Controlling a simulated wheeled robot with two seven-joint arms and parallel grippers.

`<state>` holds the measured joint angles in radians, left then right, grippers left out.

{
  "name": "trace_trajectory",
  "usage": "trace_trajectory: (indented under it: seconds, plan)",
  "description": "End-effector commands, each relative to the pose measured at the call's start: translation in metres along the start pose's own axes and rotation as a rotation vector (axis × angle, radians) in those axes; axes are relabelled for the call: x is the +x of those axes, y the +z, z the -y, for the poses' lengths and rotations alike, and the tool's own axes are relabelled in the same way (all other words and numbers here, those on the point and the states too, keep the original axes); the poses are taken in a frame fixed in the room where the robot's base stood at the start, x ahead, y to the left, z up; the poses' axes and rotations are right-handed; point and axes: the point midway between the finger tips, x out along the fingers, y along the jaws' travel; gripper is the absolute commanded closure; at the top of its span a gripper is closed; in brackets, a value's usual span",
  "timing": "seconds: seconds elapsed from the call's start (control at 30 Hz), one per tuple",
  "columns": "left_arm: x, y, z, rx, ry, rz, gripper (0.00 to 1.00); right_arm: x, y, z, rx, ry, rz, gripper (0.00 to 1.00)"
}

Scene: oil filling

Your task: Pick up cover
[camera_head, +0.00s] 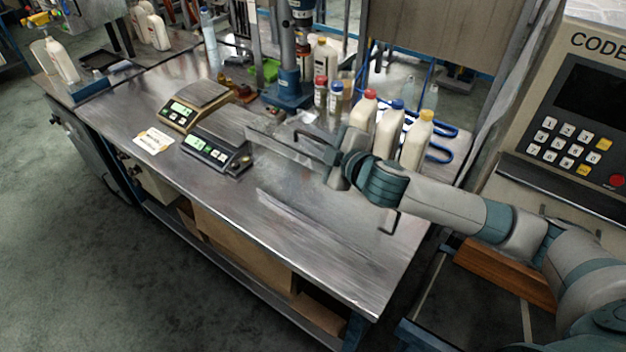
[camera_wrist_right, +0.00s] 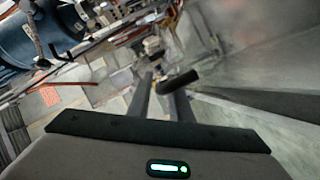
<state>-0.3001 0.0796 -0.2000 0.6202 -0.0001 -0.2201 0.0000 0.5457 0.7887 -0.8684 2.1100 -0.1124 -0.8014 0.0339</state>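I cannot single out a loose cover in either view. Three white bottles stand at the table's right back, with a red cap (camera_head: 370,94), a blue cap (camera_head: 397,104) and a yellow cap (camera_head: 427,115). My right gripper (camera_head: 276,140) reaches left over the steel table, in front of the bottles and beside the scales. In the wrist view its two fingers (camera_wrist_right: 160,90) stand apart with a gap between them. A short dark rounded piece (camera_wrist_right: 178,82) shows at the right finger; I cannot tell what it is. My left gripper is out of view.
The steel table (camera_head: 310,240) is clear at its front right. Two scales, a tan-framed one (camera_head: 181,115) and a black one (camera_head: 207,150), stand left of the gripper. A blue stand (camera_head: 288,92) and small bottles (camera_head: 336,97) are behind it. A keypad panel (camera_head: 570,140) is at right.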

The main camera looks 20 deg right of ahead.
Motion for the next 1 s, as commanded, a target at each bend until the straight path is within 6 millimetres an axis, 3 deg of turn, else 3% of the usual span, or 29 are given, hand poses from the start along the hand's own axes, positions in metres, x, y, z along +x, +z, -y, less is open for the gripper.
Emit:
trace_trajectory:
  seconds: [0.23, 0.27, 0.33, 1.0]
  plan:
    - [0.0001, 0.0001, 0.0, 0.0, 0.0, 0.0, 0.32, -0.0002, 0.0001, -0.0002, 0.0, 0.0, 0.0, 0.81]
    - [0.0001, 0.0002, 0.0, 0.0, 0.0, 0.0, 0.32, -0.0002, 0.0, -0.0002, 0.0, 0.0, 0.0, 0.84]
    - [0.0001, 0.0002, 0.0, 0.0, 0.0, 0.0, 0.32, -0.0003, 0.0, -0.0002, 0.0, 0.0, 0.0, 1.0]
    - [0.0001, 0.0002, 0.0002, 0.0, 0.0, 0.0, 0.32, -0.0003, 0.0002, 0.0003, 0.0, -0.001, 0.001, 1.0]
